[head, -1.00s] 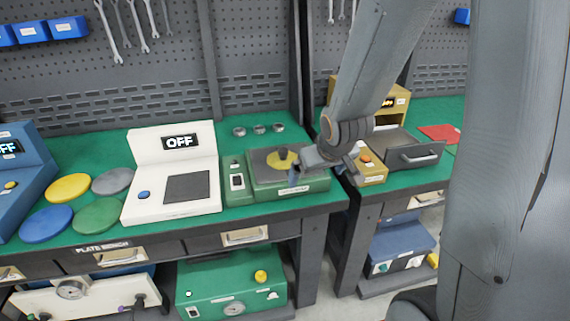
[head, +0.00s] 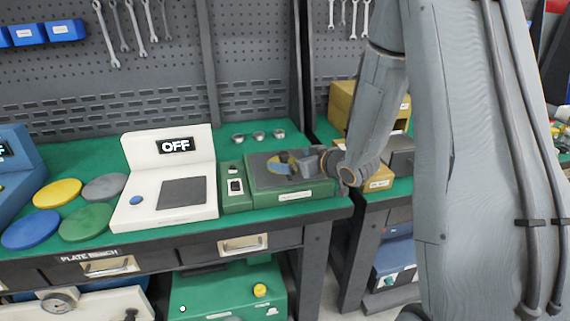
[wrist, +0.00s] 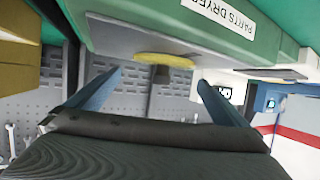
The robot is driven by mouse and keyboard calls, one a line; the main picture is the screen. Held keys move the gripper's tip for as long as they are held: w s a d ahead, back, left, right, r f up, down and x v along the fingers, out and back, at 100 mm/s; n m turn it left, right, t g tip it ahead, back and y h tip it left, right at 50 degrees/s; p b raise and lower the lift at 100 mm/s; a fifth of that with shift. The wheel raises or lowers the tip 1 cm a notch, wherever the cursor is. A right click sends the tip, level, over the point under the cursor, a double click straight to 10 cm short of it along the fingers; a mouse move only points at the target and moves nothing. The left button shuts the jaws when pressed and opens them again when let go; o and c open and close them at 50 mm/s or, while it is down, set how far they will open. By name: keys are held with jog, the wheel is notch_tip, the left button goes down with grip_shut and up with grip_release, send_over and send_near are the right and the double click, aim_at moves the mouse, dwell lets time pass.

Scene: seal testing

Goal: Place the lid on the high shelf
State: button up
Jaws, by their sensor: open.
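The lid is a small yellow disc with a dark knob. It sits on the green parts dryer (head: 290,197), partly hidden behind my gripper in the head view; a bit of its yellow rim (head: 271,168) shows. In the wrist view, which is upside down, the lid (wrist: 165,57) lies flat on the dryer, with its knob (wrist: 161,74) between and beyond the fingertips. My gripper (wrist: 161,79) is open and empty, with its blue fingers apart. In the head view my gripper (head: 290,163) is low over the dryer, beside the lid. I cannot pick out the high shelf.
A white device reading OFF (head: 172,185) stands left of the dryer. Several coloured discs lie further left, including a green one (head: 86,222). Small metal cups (head: 258,135) stand behind the dryer. A mustard box (head: 342,105) is on the right bench.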

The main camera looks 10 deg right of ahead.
aim_at(287, 158)
jog(key=p+x, duration=0.1)
jog(key=x, duration=0.4)
jog(key=shift+a, duration=0.2)
jog(key=c, duration=1.6)
